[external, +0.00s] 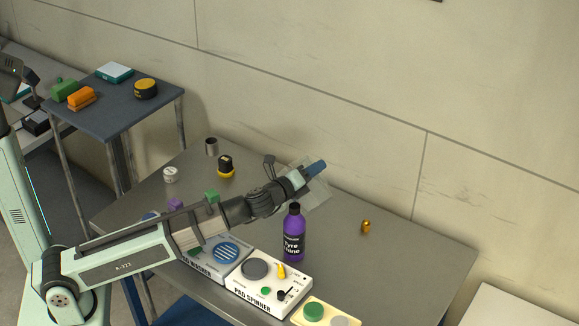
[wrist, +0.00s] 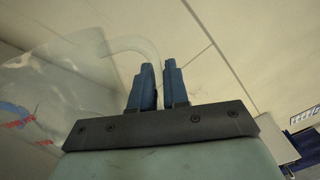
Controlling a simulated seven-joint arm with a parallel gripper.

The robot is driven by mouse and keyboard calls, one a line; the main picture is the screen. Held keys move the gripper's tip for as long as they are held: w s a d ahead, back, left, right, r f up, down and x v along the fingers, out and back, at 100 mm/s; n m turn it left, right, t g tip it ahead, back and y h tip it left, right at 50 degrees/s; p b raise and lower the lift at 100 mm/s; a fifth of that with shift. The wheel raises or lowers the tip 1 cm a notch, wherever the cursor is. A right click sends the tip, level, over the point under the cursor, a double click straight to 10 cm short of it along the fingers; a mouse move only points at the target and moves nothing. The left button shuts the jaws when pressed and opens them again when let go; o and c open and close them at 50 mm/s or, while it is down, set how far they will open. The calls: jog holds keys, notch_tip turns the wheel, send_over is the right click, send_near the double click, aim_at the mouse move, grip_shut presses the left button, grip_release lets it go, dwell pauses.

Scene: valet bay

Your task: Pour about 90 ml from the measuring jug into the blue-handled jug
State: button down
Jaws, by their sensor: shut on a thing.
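The measuring jug is clear, with red and blue marks on its wall, and fills the left of the wrist view (wrist: 50,85). Its clear curved handle runs to my gripper's dark blue fingers (wrist: 157,70), which are shut on it. In the external view the jug (external: 318,195) is a faint see-through shape beside my gripper (external: 318,167), held around the table's back edge. It looks tilted there, but how far I cannot tell. I cannot make out its liquid level. I cannot make out a blue-handled jug in either view.
A purple bottle (external: 294,235) stands close in front of my gripper. The pad spinner (external: 268,283) and pad washer (external: 222,252) sit along the front. A small brass piece (external: 366,226) lies to the right, with bare tabletop around it. A grey cup (external: 211,147) stands at the back left.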

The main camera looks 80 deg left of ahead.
jog(key=shift+w+d+f+m, duration=0.1)
jog(key=shift+w+d+m, duration=0.1)
jog(key=shift+d+m, duration=0.15)
dwell(1.7)
